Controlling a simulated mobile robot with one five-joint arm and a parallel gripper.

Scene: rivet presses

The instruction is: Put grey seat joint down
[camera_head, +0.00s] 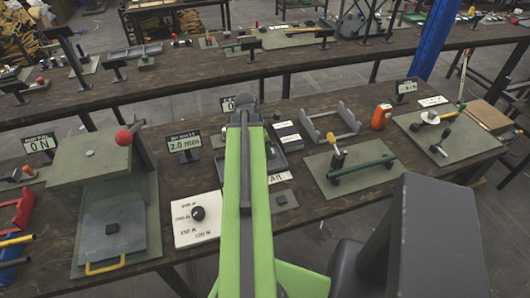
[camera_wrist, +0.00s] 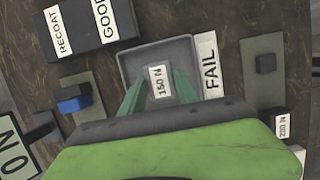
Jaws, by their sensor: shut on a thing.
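My gripper (camera_wrist: 159,92) is shut, its green fingers pointing into the open grey tray (camera_wrist: 131,66) in the wrist view. Between the fingertips is the grey seat joint (camera_wrist: 160,82), of which I mostly see a white tag reading "150 N". The rest of it is hard to tell from the grey tray floor. I cannot tell whether it touches the floor or hangs just above it. A white "FAIL" label (camera_wrist: 209,66) lies along the tray's right side. In the head view my green arm covers the gripper, the joint and part of the tray.
A dark box (camera_wrist: 92,22) marked "RECOAT" and "GOOD" stands up and left of the tray. A plate with a blue block (camera_wrist: 73,100) is at left, and a plate with a dark block (camera_wrist: 265,63) at right. A press with a red knob (camera_head: 123,137) stands left.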

